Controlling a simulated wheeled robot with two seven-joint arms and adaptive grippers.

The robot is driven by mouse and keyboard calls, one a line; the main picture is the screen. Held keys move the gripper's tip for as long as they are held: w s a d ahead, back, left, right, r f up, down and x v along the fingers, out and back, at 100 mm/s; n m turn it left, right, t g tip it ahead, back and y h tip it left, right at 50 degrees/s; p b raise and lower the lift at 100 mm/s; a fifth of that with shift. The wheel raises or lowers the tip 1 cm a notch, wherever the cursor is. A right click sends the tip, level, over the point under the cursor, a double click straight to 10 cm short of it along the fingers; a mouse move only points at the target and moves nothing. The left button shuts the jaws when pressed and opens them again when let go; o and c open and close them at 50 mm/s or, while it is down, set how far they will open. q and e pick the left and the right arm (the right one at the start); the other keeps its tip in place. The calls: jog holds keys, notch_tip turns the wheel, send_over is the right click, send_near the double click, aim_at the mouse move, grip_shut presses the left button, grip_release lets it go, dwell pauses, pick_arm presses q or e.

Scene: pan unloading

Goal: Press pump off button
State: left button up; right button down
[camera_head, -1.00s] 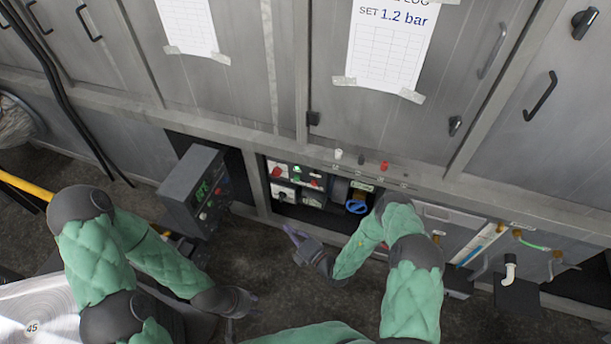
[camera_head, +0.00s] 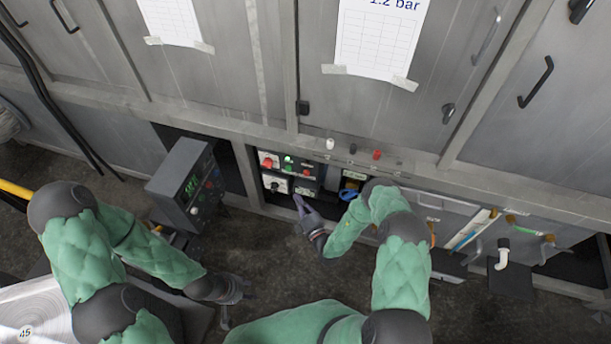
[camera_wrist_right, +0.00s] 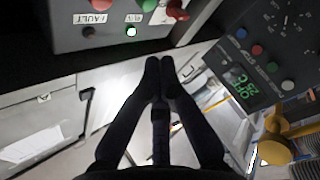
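The pump panel (camera_head: 304,172) is in the low opening under the cabinets, with a red button (camera_head: 267,162), a green lit lamp (camera_head: 288,160) and a smaller red one. In the right wrist view the panel (camera_wrist_right: 105,38) shows a FAULT label, a bright lamp (camera_wrist_right: 131,32) and a red knob (camera_wrist_right: 178,10) at the top edge. My right gripper (camera_head: 299,203) is just in front of and below the panel; in the wrist view its fingertips (camera_wrist_right: 159,66) meet with nothing visible between them. My left gripper (camera_head: 233,304) hangs low over the floor, fingers apart and empty.
A blue ring-shaped part (camera_head: 348,194) is right of the panel. Pipes and taps (camera_head: 503,255) are farther right. The floor (camera_head: 270,260) in front is clear.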

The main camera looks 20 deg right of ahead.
aim_at(306, 173)
jog(key=w+d+b, duration=0.2)
jog(key=w+d, duration=0.2)
jog(key=w, duration=0.2)
dwell(0.3)
jog(key=shift+w+d, duration=0.1)
dwell(1.2)
jog(key=shift+w+d+b, duration=0.2)
jog(key=shift+w+b, duration=0.1)
jog(key=shift+b, duration=0.05)
jog(key=shift+w+d, duration=0.35)
jog(key=shift+w, duration=0.1)
dwell(0.8)
jog(key=shift+s+a+r, duration=0.1)
jog(key=shift+s, duration=0.05)
jog(key=shift+s+a, duration=0.45)
jog(key=shift+s, duration=0.2)
jog(key=shift+s+a, duration=0.1)
